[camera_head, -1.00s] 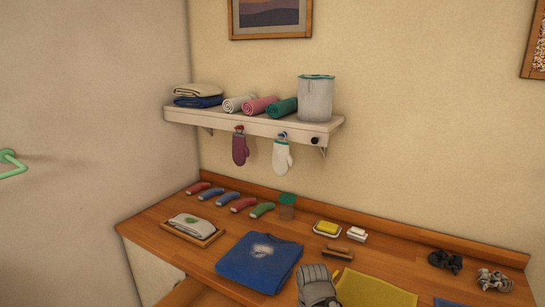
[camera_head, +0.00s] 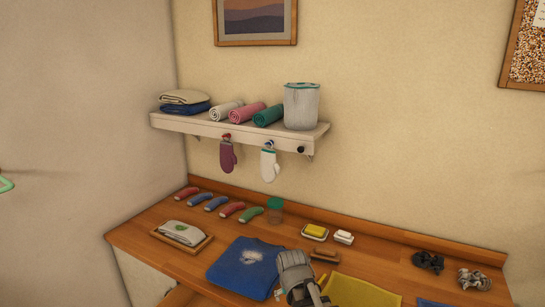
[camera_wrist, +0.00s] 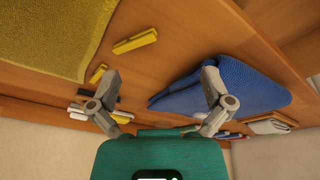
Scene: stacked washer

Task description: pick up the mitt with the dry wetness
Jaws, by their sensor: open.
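Two mitts hang from hooks under the front of the wall shelf in the head view. The purple-red mitt (camera_head: 227,157) is on the left. The white mitt (camera_head: 268,166) with a teal cuff is on the right. I cannot tell from the picture which one is dry. My gripper (camera_head: 297,280) is low at the counter's front part, in front of and below the mitts. In the wrist view my gripper (camera_wrist: 160,88) has its two fingers spread apart with nothing between them. The wrist view shows no mitt.
The shelf (camera_head: 218,128) holds folded cloths, rolled towels and a lidded bin (camera_head: 301,106). The wall space before the mitts is free.

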